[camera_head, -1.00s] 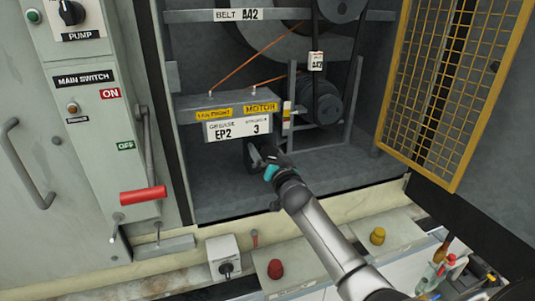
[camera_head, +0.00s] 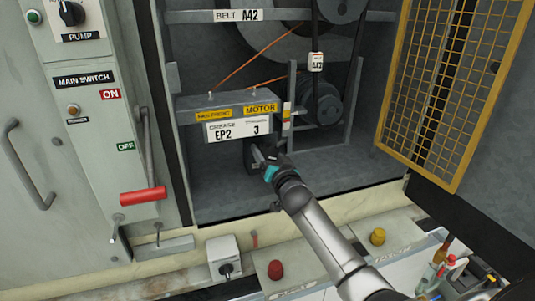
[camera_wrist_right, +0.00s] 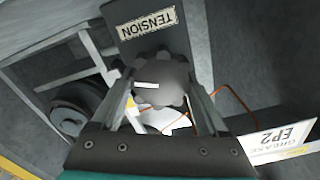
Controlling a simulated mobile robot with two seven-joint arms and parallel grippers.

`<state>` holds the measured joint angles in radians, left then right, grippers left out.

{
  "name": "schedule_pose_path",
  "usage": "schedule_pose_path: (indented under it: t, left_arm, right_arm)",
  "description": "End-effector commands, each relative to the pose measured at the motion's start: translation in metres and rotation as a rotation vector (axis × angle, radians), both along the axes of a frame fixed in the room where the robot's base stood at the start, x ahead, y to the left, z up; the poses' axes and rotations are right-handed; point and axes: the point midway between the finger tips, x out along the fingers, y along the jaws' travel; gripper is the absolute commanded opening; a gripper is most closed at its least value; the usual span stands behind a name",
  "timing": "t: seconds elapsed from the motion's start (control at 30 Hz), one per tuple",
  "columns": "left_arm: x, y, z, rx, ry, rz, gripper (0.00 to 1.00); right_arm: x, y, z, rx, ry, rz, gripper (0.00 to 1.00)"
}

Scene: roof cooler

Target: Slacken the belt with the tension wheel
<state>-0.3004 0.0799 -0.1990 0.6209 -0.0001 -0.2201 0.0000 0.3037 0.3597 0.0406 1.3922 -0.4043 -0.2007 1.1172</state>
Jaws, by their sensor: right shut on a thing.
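The tension wheel (camera_wrist_right: 160,82) is a dark scalloped knob with a white mark, below a plate with a TENSION label (camera_wrist_right: 148,22) in the right wrist view. My right gripper (camera_head: 260,156) is shut on the wheel, with one finger on each side of it. In the head view the gripper is under the front of the grey motor box (camera_head: 190,118), and the wheel is mostly hidden there. The dark belt (camera_head: 315,85) runs down from the upper pulley to the motor pulley (camera_head: 325,105), with a white A42 tag (camera_head: 316,62) on it. My left gripper is not in view.
A yellow mesh guard door (camera_head: 455,85) stands open at the right. The main switch panel with a red handle (camera_head: 143,196) is at the left. A ledge in front carries a red knob (camera_head: 275,269) and a yellow knob (camera_head: 377,236). The cabinet floor (camera_head: 330,170) beside my gripper is clear.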

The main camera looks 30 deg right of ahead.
Motion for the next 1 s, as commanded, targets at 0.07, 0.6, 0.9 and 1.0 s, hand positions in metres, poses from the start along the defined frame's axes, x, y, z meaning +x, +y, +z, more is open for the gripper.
schedule_pose_path:
  t: [0.07,0.6,0.9,1.0]
  left_arm:
    - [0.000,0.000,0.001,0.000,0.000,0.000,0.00]
    - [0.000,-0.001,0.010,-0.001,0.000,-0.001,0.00]
    - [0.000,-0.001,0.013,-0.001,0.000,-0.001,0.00]
    - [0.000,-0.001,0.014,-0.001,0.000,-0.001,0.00]
  right_arm:
    - [0.000,0.000,0.000,-0.014,0.004,0.000,0.21]
    - [0.000,0.002,0.001,-0.385,0.093,-0.001,0.21]
    - [0.001,0.004,0.000,-0.662,0.160,0.000,0.21]
    - [0.001,0.004,0.000,-0.756,0.182,-0.001,0.21]
